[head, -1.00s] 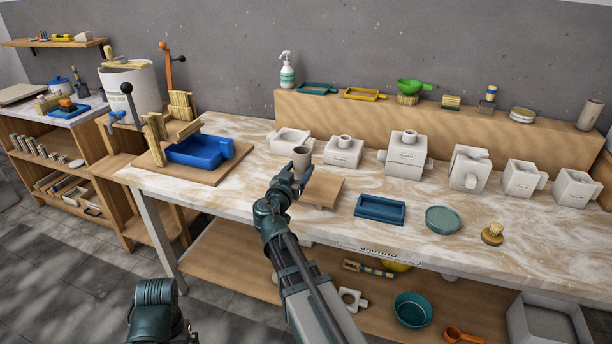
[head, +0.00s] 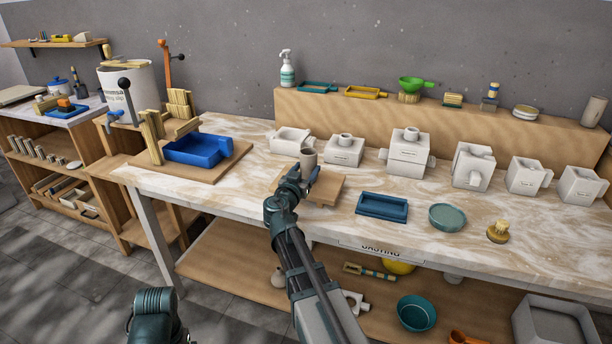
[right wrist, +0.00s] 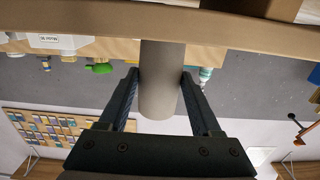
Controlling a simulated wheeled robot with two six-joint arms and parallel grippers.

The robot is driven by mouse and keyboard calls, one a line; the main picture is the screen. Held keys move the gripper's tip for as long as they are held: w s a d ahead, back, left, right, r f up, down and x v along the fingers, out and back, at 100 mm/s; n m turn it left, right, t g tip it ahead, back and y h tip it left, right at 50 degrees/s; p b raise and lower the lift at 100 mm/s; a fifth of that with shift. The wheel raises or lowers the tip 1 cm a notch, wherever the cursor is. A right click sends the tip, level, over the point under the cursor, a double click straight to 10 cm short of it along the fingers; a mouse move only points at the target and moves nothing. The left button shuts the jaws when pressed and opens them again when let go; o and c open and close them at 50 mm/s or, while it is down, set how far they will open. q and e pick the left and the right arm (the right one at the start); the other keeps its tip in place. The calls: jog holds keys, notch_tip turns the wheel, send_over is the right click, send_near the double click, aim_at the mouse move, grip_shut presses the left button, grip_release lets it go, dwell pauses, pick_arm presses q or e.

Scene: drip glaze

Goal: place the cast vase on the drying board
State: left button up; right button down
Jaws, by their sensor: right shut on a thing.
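The cast vase (head: 309,157) is a plain grey-brown cylinder, upright in the head view. My right gripper (head: 306,174) is shut on it, with one finger on each side in the right wrist view, where the vase (right wrist: 162,80) also shows. The drying board (head: 328,189) is a flat tan wooden board on the marble-topped table. The vase is at the board's back left part in the head view; I cannot tell whether it touches the board. My gripper and forearm hide the board's left part. My left gripper is not in view.
White plaster moulds (head: 344,149) stand in a row behind and right of the board. A blue tray (head: 382,206) lies close to its right, then a green bowl (head: 447,216). A deep blue tray (head: 198,149) on a wooden base stands left. Some tabletop between is clear.

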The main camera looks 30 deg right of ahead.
jog(key=shift+r, duration=0.1)
jog(key=shift+c, duration=0.4)
grip_release()
jog(key=shift+r, duration=0.1)
jog(key=v, duration=1.2)
jog(key=shift+a, duration=0.1)
